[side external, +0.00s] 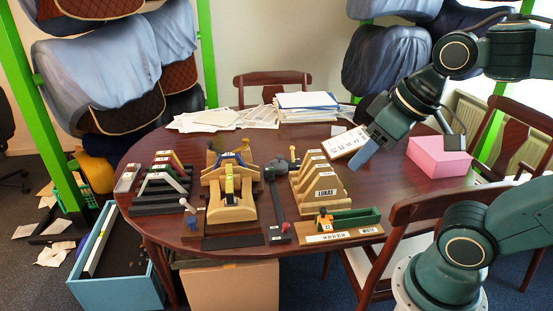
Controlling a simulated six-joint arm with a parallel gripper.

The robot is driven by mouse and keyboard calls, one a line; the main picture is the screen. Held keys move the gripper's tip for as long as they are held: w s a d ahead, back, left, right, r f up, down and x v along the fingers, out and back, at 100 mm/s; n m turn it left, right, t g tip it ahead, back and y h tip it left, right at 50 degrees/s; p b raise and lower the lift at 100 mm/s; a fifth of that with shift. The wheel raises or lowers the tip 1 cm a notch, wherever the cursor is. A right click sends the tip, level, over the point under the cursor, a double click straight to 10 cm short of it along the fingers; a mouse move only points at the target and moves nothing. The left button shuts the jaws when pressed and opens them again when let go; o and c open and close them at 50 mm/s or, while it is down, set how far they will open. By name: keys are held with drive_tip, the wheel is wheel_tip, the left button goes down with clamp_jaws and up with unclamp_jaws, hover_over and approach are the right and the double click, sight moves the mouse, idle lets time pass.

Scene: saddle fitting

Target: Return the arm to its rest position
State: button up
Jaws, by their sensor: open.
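My gripper (366,150) hangs over the right half of the dark red table (335,147), pointing down and left. Its jaws are open and I see nothing held between them. It is right of the wooden rack marked LUKAS (326,192) and left of the pink block (439,157). A white labelled board (346,143) lies close behind it in the picture. My arm comes in from the right, with the elbow raised.
Saddle fixtures (229,200), a stepped rack (160,185) and a tray with a green bar (345,222) fill the front of the table. Papers (305,101) lie at the back. Chairs (408,212) stand around; a blue bin (118,285) is at front left.

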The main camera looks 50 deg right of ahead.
drive_tip(key=shift+s+a+f, duration=0.15)
drive_tip(key=shift+s+f, duration=0.2)
drive_tip(key=shift+s, duration=0.35)
